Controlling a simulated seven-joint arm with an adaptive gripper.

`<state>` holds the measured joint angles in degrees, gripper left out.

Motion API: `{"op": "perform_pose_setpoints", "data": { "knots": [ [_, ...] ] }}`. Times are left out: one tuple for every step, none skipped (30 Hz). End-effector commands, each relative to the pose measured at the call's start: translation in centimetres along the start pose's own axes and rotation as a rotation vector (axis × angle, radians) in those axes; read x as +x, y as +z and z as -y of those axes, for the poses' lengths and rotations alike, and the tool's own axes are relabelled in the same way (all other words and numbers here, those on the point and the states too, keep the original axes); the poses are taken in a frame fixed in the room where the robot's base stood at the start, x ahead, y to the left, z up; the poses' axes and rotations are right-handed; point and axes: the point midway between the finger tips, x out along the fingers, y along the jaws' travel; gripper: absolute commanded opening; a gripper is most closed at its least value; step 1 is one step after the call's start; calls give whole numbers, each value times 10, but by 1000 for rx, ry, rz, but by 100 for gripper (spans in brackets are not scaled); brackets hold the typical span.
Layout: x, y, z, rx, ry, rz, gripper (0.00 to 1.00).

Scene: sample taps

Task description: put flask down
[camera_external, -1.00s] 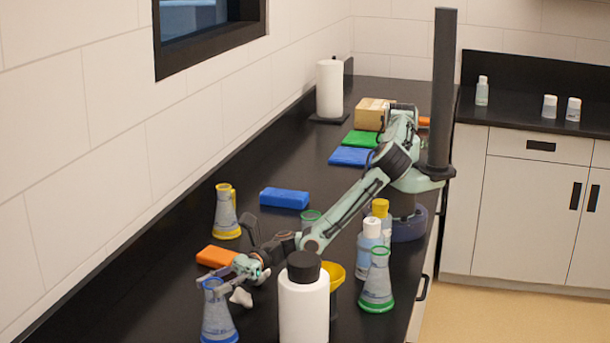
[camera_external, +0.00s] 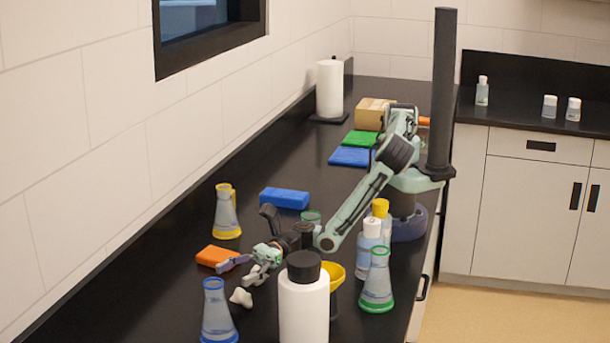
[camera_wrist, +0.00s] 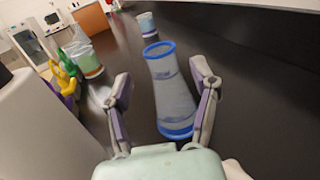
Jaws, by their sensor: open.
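A clear flask with a blue rim and blue base ring (camera_external: 217,315) stands upright on the black bench at the front left. In the wrist view the blue-ringed flask (camera_wrist: 170,92) appears between the two spread fingers, with dark bench on either side of it. My gripper (camera_external: 236,272) is open and empty, behind and to the right of the flask in the outside view, apart from it. My gripper also shows in the wrist view (camera_wrist: 161,86), with both fingers visible.
A white bottle with a black cap (camera_external: 304,305) stands right of the flask. A yellow-ringed flask (camera_external: 227,215) stands farther back, a green-ringed flask (camera_external: 377,284) at right. Bench left of the blue-ringed flask is clear.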

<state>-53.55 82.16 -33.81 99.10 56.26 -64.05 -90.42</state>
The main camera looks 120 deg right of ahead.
Motion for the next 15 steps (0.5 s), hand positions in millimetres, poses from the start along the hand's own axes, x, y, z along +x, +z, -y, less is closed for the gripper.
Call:
{"op": "perform_pose_setpoints", "data": {
  "knots": [
    [-5,0,2,1,-4,1,60],
    [-8,0,1,1,-3,0,60],
    [-11,0,1,0,-2,1,60],
    [-13,0,1,1,-2,0,60],
    [-15,0,1,0,-2,0,60],
    [-16,0,1,0,-1,0,60],
    [-18,0,0,0,0,0,60],
    [-18,0,0,0,1,-1,60],
    [-19,0,0,0,1,-1,60],
    [-19,0,0,-1,2,-1,60],
    [-19,0,0,-1,2,-1,60],
    [-19,0,0,-1,2,-1,60],
    [-19,0,0,0,1,-1,60],
    [-19,1,1,5,-4,1,60],
    [-19,5,6,25,-24,5,60]
  ]
}}
